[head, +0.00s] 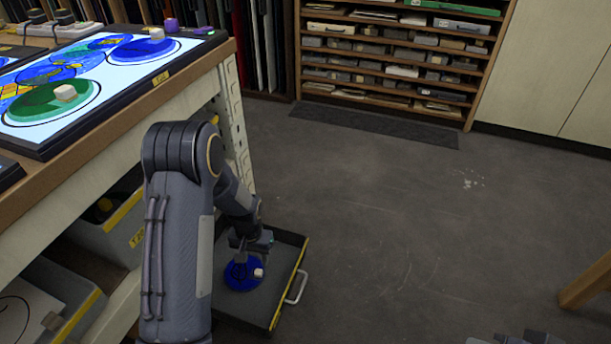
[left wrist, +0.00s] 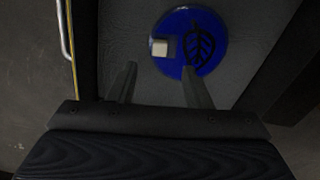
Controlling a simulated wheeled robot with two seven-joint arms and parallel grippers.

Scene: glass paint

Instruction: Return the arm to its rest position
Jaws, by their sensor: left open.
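My left arm comes in from the left and reaches down beside the workbench. My left gripper (head: 249,240) is open above a low dark tray (head: 288,256) with a yellow-edged front and a metal handle. A round blue glass piece (head: 238,275) with a small pale block (head: 258,272) on it lies in the tray. In the left wrist view the blue piece (left wrist: 205,25) shows a black leaf drawing, and the pale block (left wrist: 160,47) sits near its left edge. The open fingers (left wrist: 158,85) point toward the piece with nothing between them.
A light table (head: 128,75) with coloured glass discs and small blocks stands on the bench at left. Grey bins (head: 116,238) with yellow edges sit beneath. A shelf rack (head: 395,55) stands at the back. The floor (head: 390,200) on the right is clear.

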